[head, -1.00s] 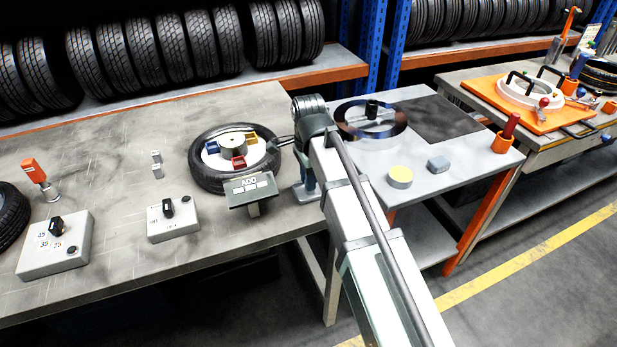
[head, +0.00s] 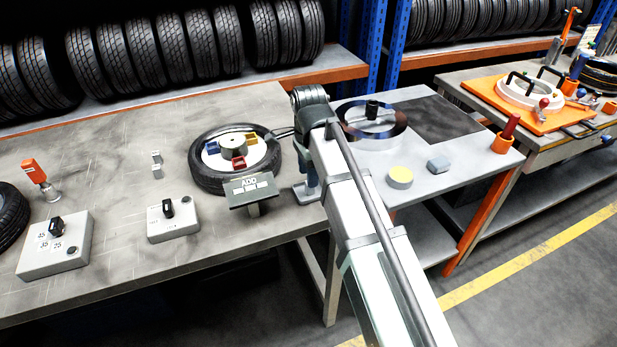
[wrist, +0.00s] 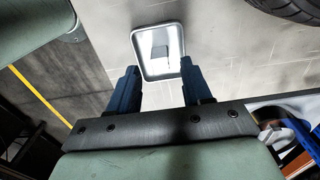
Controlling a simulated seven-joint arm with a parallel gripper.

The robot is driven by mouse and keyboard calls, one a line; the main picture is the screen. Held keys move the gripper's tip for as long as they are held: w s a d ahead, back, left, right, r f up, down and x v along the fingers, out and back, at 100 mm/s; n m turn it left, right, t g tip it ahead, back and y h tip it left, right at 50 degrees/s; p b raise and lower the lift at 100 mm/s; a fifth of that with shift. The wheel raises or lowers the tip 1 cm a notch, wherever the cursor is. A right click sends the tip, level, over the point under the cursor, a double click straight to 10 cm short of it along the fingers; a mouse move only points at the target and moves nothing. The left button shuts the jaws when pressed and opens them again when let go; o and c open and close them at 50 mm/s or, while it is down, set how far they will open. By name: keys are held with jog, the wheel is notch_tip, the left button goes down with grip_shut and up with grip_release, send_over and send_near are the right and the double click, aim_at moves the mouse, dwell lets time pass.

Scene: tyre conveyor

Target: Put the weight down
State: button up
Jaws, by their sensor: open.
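In the wrist view, a small grey block (wrist: 160,52), which looks like the weight, lies inside a shallow rounded-square tray (wrist: 143,67) with a pale rim. The tray rests on the grey bench. My gripper (wrist: 158,67) has its two blue fingers apart, with nothing held between them. The fingers point toward the tray, with the block ahead of the gap. In the head view, my gripper (head: 311,180) points down at the bench's right edge, right of the wheel. My arm partly hides it, and the block cannot be made out there.
A second table (head: 440,185) to the right carries a metal ring, a yellow-topped disc and a grey block.

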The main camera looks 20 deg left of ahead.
notch_tip(320, 180, up, 10)
jog(key=shift+f, duration=0.15)
dwell(0.3)
dwell(0.4)
